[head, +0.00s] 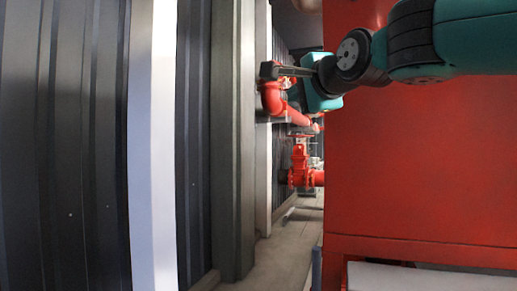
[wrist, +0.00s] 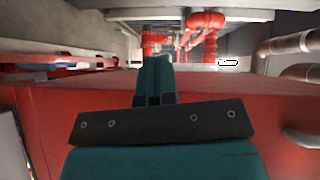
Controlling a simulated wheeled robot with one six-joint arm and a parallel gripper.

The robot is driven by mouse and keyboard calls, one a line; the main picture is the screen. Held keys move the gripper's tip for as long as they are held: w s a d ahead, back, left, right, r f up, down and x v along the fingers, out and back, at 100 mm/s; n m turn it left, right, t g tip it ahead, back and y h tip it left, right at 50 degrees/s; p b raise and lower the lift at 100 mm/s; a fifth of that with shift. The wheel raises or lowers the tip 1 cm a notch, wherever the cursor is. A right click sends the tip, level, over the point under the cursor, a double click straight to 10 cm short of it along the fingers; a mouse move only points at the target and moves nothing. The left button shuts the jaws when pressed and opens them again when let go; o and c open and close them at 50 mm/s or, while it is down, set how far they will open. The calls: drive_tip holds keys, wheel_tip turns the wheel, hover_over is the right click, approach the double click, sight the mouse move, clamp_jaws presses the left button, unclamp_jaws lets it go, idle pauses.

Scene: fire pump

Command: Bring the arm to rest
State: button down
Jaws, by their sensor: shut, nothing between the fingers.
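My arm, teal and black, reaches in from the upper right of the head view, across the front of a large red cabinet. My gripper (head: 268,71) is at its far end, dark and pointing left, beside red pipework near the wall. In the wrist view my gripper (wrist: 156,68) shows as a narrow teal and black shape beyond a dark bolted bar. Its fingers are together, with nothing seen between them. In the head view I cannot tell whether the gripper touches the pipe behind it.
The red cabinet (head: 420,170) fills the right side. A ribbed dark wall (head: 65,150) with a white post (head: 152,150) stands at left.

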drive_tip(key=s+d+f+n+g, duration=0.1)
drive_tip(key=s+f+n+g, duration=0.25)
drive_tip(key=f, duration=0.45)
drive_tip(key=s+d+f+n+g+h, duration=0.1)
drive_tip(key=s+f+n+g, duration=0.3)
drive_tip(key=f, duration=0.4)
drive_tip(key=s+d+f+n+g, duration=0.15)
drive_tip(key=s+f+n, duration=0.3)
drive_tip(key=f, duration=0.45)
drive_tip(key=s+d+f+n+g, duration=0.1)
drive_tip(key=s+f+n+g, duration=0.2)
drive_tip(key=s+f, duration=0.3)
drive_tip(key=s+d+f+n+g+h, duration=0.1)
drive_tip(key=s+f+n+g, duration=0.3)
drive_tip(key=s, duration=0.8)
wheel_tip(320, 180, down, 2)
drive_tip(key=shift+s+d+f, duration=0.15)
drive_tip(key=shift+s+d, duration=0.05)
drive_tip(key=shift+d, duration=0.5)
